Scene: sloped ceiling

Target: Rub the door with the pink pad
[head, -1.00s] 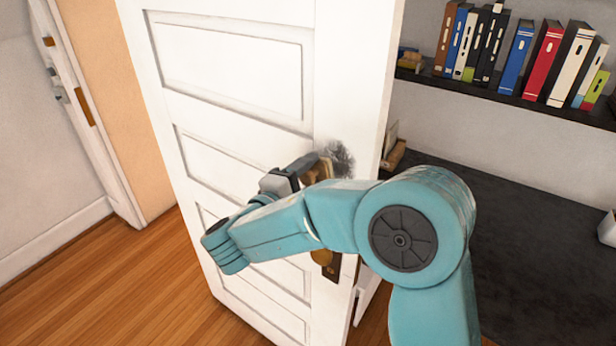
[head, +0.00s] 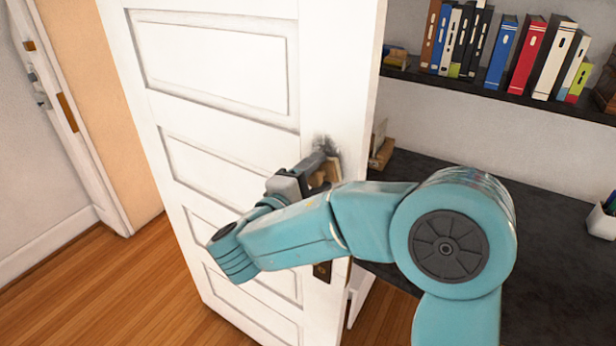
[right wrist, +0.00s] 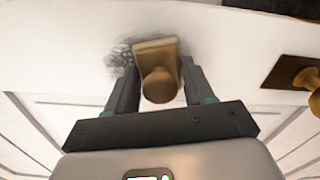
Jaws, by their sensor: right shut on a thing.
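The white panelled door (head: 345,90) stands ajar in the head view. A dark smudge (head: 325,143) marks it near its right edge; it also shows in the right wrist view (right wrist: 120,57), left of the pad. My right gripper (head: 318,170) is shut on the pad (right wrist: 160,50), which shows a tan, wood-like back and a round knob between the fingers. Its pink side is hidden. The pad lies against or very close to the door, just below the visible smudge and covering part of that area. My left gripper is not in view.
The door's brass knob (right wrist: 308,82) on a dark plate is right of the pad in the wrist view. Behind the door are a dark desk (head: 470,200) and a shelf (head: 480,88) with several binders. Wooden floor (head: 90,285) is clear at left.

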